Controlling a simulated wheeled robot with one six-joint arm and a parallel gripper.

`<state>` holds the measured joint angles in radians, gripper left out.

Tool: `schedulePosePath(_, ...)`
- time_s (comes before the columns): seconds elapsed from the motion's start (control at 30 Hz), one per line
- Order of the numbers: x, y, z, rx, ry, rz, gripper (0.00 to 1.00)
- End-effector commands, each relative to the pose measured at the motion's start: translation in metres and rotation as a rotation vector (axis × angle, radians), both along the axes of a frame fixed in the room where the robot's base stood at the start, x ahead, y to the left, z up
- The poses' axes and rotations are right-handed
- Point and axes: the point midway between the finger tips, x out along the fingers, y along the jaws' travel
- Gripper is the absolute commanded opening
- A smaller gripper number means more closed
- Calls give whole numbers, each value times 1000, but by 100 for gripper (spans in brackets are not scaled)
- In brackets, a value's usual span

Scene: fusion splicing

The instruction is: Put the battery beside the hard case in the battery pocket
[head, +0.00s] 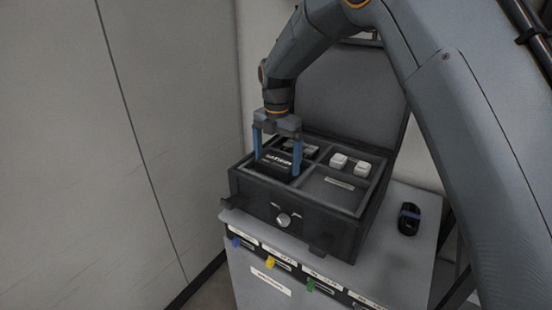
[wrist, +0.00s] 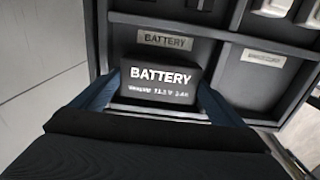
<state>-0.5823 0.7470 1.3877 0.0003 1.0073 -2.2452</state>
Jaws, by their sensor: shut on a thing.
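The battery (wrist: 162,80) is a black block with white "BATTERY" lettering. My gripper (head: 277,158) is shut on it, with a blue finger on each side. The hard case (head: 305,209) is dark grey and stands open on a cabinet, its lid raised at the back. The battery is over or in the front left compartment, the battery pocket (wrist: 125,32), whose wall label reads "BATTERY" in the wrist view. The battery looks level in the head view (head: 277,164). I cannot tell whether it touches the pocket floor, as its underside is hidden.
Two white blocks (head: 350,164) sit in the back right compartment. The front right compartment (head: 330,193) looks empty. A wall stands at the left.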

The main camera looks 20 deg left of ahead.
Motion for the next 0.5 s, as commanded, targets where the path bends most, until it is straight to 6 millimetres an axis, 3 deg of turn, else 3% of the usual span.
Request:
schedulePosePath(0.4, 0, 0, -8, 1, -1, 0, 57)
schedulePosePath(0.43, 0, 0, -8, 0, 0, 0, 97)
schedulePosePath(0.5, 0, 0, -8, 0, 0, 0, 100)
